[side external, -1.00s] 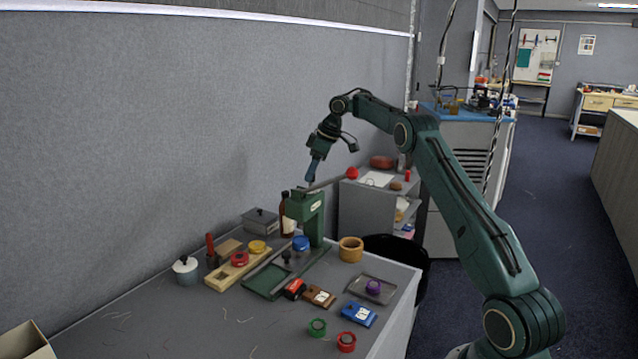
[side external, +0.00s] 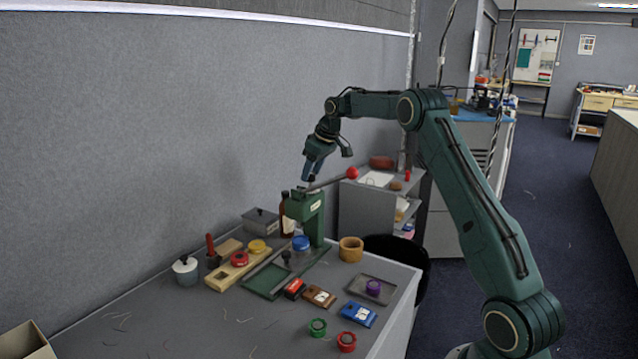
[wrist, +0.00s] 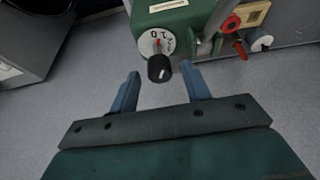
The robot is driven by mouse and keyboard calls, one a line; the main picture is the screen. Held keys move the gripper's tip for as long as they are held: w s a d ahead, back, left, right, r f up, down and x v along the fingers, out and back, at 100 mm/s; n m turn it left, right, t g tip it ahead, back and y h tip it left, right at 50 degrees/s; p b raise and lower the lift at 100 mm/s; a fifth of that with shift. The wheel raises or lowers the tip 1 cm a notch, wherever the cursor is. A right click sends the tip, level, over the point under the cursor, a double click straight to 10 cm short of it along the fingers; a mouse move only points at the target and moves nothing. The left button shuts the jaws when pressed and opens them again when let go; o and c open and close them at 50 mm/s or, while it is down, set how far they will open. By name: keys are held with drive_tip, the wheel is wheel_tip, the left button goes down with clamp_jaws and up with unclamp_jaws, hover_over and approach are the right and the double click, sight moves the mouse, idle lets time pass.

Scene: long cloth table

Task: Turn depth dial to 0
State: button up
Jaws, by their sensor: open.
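The depth dial (wrist: 148,46) is a white numbered disc on the green press (wrist: 172,16) in the wrist view. A black knob (wrist: 159,70) with a white mark sticks out from the dial toward the camera. My gripper (wrist: 161,74) is open, with one blue finger on each side of the knob in the picture; contact is not visible. In the side external view my gripper (side external: 311,178) points down just above the press (side external: 305,212).
The press lever with its red ball (side external: 352,173) extends right, close to my gripper. On the table are a wooden block with coloured rings (side external: 222,284), a white-lidded jar (side external: 186,271), a wooden ring (side external: 351,250) and a grey tray (side external: 388,294). Clear air lies above.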

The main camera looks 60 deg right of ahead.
drive_tip(key=m+h, duration=0.1)
drive_tip(key=m, duration=0.1)
drive_tip(key=m+h, duration=0.1)
drive_tip(key=m, duration=0.4)
drive_tip(key=shift+w+a+g+h, duration=0.1)
drive_tip(key=shift+a+g+h, duration=0.2)
drive_tip(key=shift+h, duration=0.1)
drive_tip(key=v, duration=1.4)
drive_tip(key=s+a+r+n, duration=0.3)
drive_tip(key=s+a, duration=0.9)
drive_tip(key=a, duration=0.4)
drive_tip(key=shift+s+a+r+t+y, duration=0.25)
drive_tip(key=shift+s+r+t+y, duration=0.15)
drive_tip(key=shift+r, duration=0.3)
drive_tip(key=s+a+f+n, duration=0.1)
drive_tip(key=s+a+f, duration=0.2)
drive_tip(key=s, duration=0.4)
drive_tip(key=s+a+f+n+y, duration=0.1)
drive_tip(key=s+a+f, duration=0.2)
drive_tip(key=s+a, duration=0.2)
drive_tip(key=s+a+f+n+t, duration=0.1)
drive_tip(key=s+a+f, duration=0.2)
drive_tip(key=s, duration=0.6)
drive_tip(key=shift+s+a+f+n+y, duration=0.25)
drive_tip(key=shift+a+f+n+y, duration=0.15)
drive_tip(key=shift+f, duration=0.15)
